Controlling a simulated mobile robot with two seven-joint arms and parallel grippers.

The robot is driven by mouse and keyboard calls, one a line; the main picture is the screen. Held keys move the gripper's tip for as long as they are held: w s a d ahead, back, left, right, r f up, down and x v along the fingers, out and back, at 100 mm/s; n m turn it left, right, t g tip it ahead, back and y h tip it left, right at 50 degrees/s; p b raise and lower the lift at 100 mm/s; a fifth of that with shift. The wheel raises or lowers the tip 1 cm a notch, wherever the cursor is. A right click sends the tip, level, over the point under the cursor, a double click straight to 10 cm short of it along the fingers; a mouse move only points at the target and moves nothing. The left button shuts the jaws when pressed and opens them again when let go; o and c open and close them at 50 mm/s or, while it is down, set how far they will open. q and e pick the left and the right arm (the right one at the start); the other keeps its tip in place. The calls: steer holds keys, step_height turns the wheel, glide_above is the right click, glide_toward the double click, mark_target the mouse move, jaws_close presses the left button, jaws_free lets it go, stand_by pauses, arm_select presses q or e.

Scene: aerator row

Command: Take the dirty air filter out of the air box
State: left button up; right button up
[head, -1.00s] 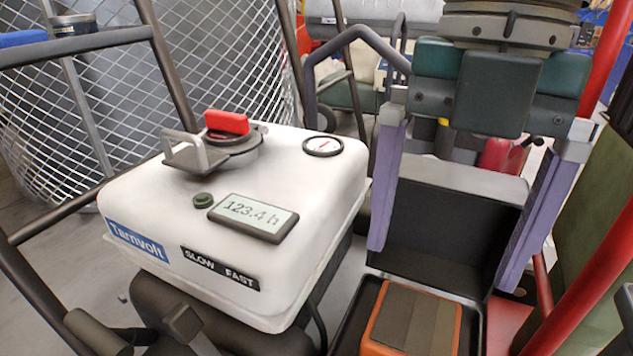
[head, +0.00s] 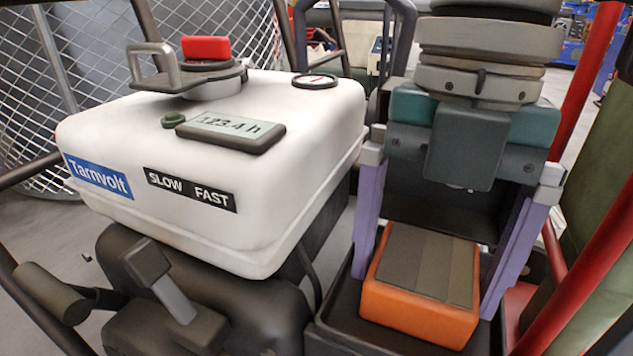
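The dirty air filter (head: 418,313) is an orange-framed block with a grey-brown pleated top. It sits in the black open air box (head: 337,330) at the lower right. The box's dark lid stands raised behind it, partly hidden by my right gripper. My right gripper (head: 424,288) comes from above, with a teal palm and two purple fingers wide apart. The fingers reach down on the left and right sides of the filter. I cannot tell whether they touch it. My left gripper is not in view.
A white tank (head: 240,190) with a red-knobbed cap (head: 205,48), a metal handle and a display stands close on the left. Red bars (head: 575,100) run along the right. Dark frame tubes and a wire mesh are at the left.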

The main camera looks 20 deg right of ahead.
steer(key=c, duration=1)
steer(key=shift+r, duration=0.15)
